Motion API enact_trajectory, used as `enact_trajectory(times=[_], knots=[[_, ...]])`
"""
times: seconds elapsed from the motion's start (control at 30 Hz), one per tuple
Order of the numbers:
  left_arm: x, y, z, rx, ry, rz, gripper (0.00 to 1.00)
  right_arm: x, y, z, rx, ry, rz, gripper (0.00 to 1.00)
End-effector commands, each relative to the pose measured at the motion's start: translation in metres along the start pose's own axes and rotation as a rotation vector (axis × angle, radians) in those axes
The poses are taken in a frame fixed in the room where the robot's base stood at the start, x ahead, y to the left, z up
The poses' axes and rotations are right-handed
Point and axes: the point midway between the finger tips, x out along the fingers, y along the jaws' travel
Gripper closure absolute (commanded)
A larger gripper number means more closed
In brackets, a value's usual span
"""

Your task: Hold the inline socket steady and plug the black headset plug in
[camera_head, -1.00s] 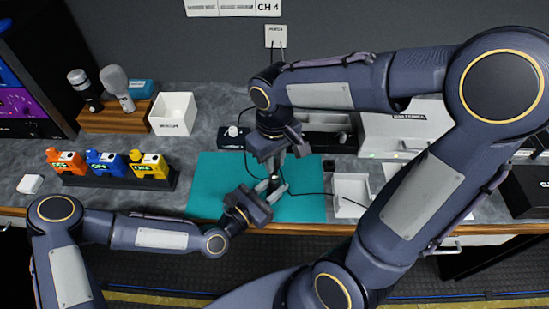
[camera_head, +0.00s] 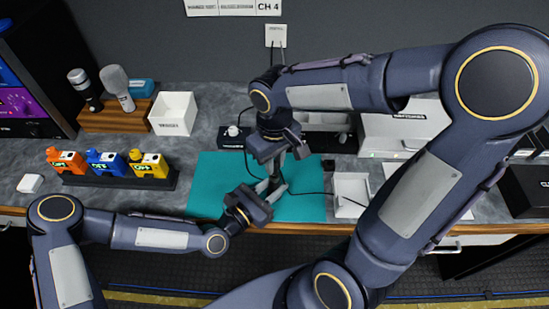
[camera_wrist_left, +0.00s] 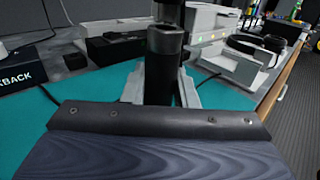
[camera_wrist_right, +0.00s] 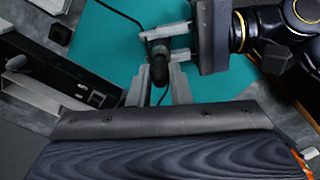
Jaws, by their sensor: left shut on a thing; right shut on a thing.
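My left gripper (camera_head: 268,187) is low over the teal mat (camera_head: 310,208). In the left wrist view its fingers (camera_wrist_left: 162,92) are shut on the upright dark inline socket (camera_wrist_left: 158,76). My right gripper (camera_head: 278,163) comes from above and is just over the left one. In the right wrist view its fingers (camera_wrist_right: 160,88) are shut on the black headset plug (camera_wrist_right: 160,70), which points towards the left fingers. The plug and socket are roughly in line. Whether the plug's tip is inside the socket is hidden.
A white open tray (camera_head: 351,190) stands right of the mat. A black box (camera_head: 232,138) lies behind it, and colored packs (camera_head: 106,163) stand on the left. A thin black cable (camera_head: 312,193) runs across the mat. The mat's left part is clear.

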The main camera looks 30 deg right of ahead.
Motion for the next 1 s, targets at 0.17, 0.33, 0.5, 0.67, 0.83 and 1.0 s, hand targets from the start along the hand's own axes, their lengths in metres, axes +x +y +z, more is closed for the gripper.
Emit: enact_trajectory(times=[0.17,0.33,0.5,0.67,0.83,1.0], knots=[[0.0,0.0,0.0,0.0,0.0,0.0,0.97,0.005,0.0,0.0,0.0,-0.001,0.0,1.0],[0.0,0.0,0.0,0.0,0.0,0.0,0.97,0.009,0.0,0.0,0.001,-0.001,0.0,1.0],[0.0,0.0,0.0,0.0,0.0,0.0,0.97,0.013,0.0,0.0,0.001,-0.001,0.0,1.0],[0.0,0.0,0.0,0.0,0.0,0.0,0.97,0.017,0.0,0.0,0.001,-0.001,0.0,0.81],[0.0,0.0,0.0,0.0,0.0,0.0,0.97,0.016,0.0,0.0,0.001,0.0,0.0,0.59],[0.0,0.0,0.0,0.0,0.0,0.0,0.97,0.016,0.0,0.0,0.001,0.0,0.0,0.57]])
